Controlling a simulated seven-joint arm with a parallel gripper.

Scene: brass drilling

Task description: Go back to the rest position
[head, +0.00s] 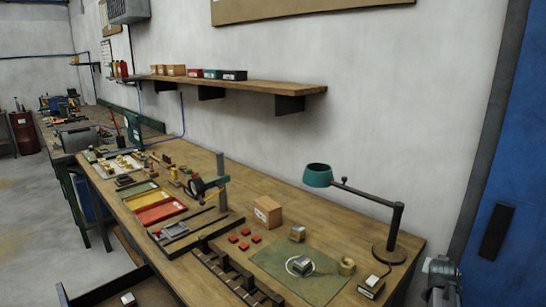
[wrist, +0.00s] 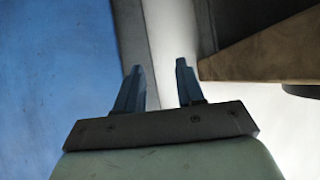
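In the wrist view my gripper (wrist: 159,66) has its two blue-grey fingers apart, with nothing between them. The fingers point up the picture, towards a pale strip between a blue surface on the left and a brown wooden edge on the right. In the head view I cannot make out the gripper with certainty. The wooden workbench (head: 270,198) carries a green mat (head: 318,286) with a small metal block (head: 302,265) on a white ring. A brass-coloured block (head: 297,233) and a brass-coloured piece (head: 346,266) sit at the mat's edges.
A teal lamp (head: 318,175) arches over the bench's right end. A cardboard box (head: 267,211), several red pieces (head: 245,232), and yellow and red trays (head: 160,212) stand left of it. A wall shelf (head: 245,86) hangs above. A blue door (head: 515,180) is at right.

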